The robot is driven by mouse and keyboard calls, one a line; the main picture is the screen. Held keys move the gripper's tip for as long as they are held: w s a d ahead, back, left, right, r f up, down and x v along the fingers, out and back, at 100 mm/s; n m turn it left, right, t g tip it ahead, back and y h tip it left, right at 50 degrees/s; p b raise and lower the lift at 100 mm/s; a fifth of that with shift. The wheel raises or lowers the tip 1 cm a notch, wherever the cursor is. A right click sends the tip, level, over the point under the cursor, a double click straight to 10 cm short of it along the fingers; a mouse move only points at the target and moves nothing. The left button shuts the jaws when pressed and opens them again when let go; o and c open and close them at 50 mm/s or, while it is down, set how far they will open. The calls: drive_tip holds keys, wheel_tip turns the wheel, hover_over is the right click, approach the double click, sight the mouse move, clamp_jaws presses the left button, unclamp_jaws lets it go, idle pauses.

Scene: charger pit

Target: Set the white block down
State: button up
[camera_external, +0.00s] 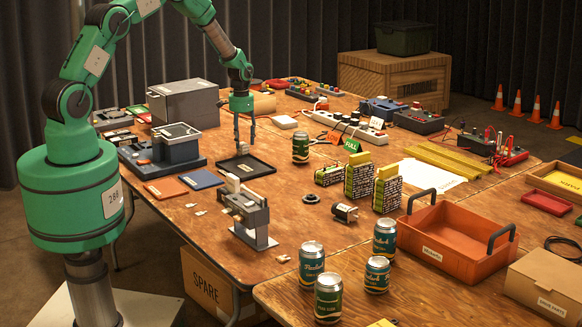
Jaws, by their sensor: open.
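My gripper (243,149) points straight down over the far left part of the black tray (262,168), with its fingers apart. A small pale shape shows low near the fingertips; I cannot tell whether it is a block in the tray or part of the gripper. Another pale block (232,183) sits in the grey clamp-like stand in front of the tray. I cannot tell which of these is the task's white block.
The grey stand (246,213) is near the table's front edge. A grey machine (170,150) and red and blue pads stand left of the tray. A green can (300,148) is to the right. Cans and an orange bin (455,250) fill the right front. Bare wood lies between.

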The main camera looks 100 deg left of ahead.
sight(242, 144)
wheel_tip(242, 144, up, 9)
drive_tip(key=shift+f+p, duration=0.15)
drive_tip(key=shift+p, duration=0.3)
idle(0.5)
idle(0.4)
